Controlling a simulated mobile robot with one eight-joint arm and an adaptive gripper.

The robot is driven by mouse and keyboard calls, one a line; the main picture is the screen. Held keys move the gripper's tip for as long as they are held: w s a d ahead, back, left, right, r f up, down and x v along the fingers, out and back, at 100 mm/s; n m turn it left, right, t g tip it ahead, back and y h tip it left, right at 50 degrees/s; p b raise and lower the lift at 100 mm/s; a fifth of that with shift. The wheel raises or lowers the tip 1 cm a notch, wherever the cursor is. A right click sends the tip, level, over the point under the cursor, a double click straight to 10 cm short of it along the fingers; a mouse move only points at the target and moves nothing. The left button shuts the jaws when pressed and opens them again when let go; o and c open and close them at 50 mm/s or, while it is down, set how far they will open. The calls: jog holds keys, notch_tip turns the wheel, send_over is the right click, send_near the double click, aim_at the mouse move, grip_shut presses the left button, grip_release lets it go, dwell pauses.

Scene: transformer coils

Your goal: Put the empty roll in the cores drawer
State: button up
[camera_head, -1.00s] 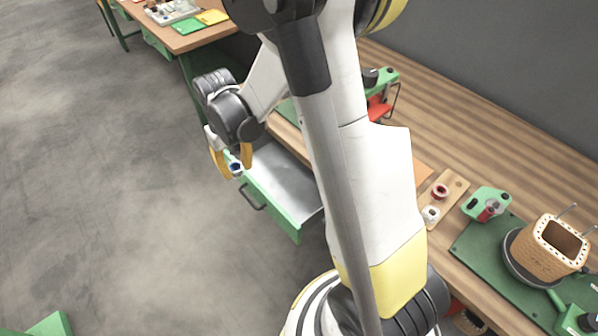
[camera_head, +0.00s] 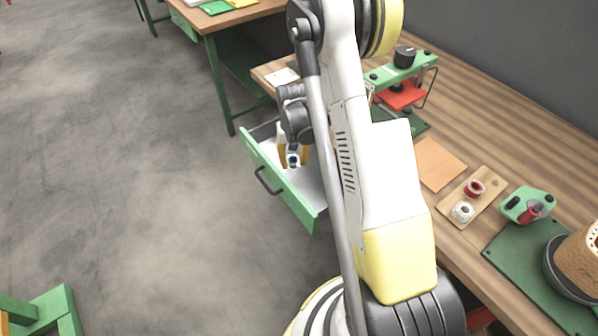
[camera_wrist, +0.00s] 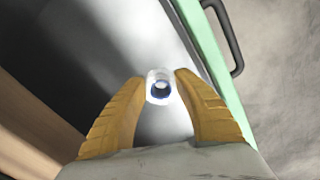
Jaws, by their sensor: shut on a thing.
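My gripper (camera_head: 293,159) has yellow-orange fingers and is over the open drawer (camera_head: 289,203), which has a green front, a dark handle and a grey metal inside. In the wrist view my gripper (camera_wrist: 157,90) is shut on the empty roll (camera_wrist: 160,88), a small whitish ring with a blue inner rim, held between the fingertips. The roll (camera_head: 293,160) shows small and dark blue in the head view. The drawer's green front (camera_wrist: 203,50) and bare floor show behind it in the wrist view. The roll's height above the drawer bottom is hard to tell.
A wooden board (camera_head: 486,190) with a red and a white spool (camera_head: 462,212) lies on the bench (camera_head: 500,115). A green and red press (camera_head: 402,85) stands behind. A brown coil (camera_head: 580,262) is on a green mat at right. The drawer's visible inside looks clear.

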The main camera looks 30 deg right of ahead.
aim_at(294, 176)
notch_tip(294, 176, down, 5)
jog(key=shift+f+b, duration=0.1)
jog(key=shift+b, duration=0.9)
jog(key=shift+r, duration=0.2)
jog(key=shift+f, duration=0.1)
jog(key=o, duration=0.9)
jog(key=shift+f, duration=0.1)
